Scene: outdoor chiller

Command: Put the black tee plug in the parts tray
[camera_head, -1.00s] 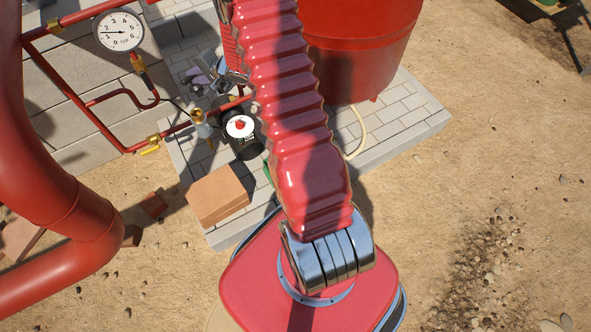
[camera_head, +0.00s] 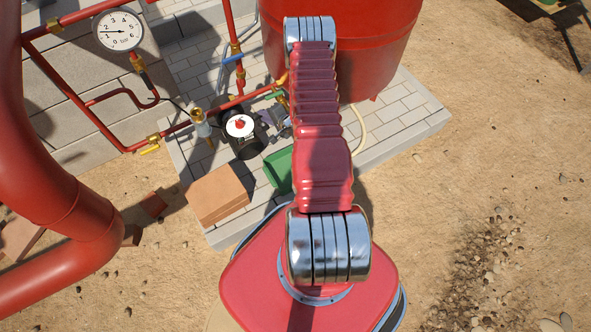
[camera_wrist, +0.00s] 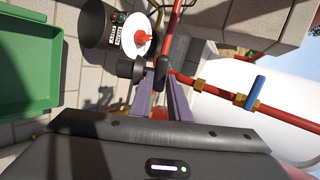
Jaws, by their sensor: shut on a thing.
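In the wrist view, my gripper (camera_wrist: 162,76) has its two purple fingers close together on the black tee plug (camera_wrist: 131,68). The plug's rounded end sticks out to the left of the fingers and its crosspiece shows at the fingertips. The green parts tray (camera_wrist: 22,108) lies at the left edge of the wrist view, apart from the plug, and the part in view looks empty. In the head view, the tray (camera_head: 277,172) sits on the paving, partly hidden by my arm. My gripper (camera_head: 268,118) is beyond the tray, partly hidden; the plug cannot be made out there.
A black round unit (camera_head: 245,146) with a white disc and red knob stands left of my gripper. Red pipes with brass fittings and a blue valve handle (camera_head: 234,57) run behind. A large red tank (camera_head: 345,60) stands beyond my arm. A terracotta block (camera_head: 217,193) lies left of the tray.

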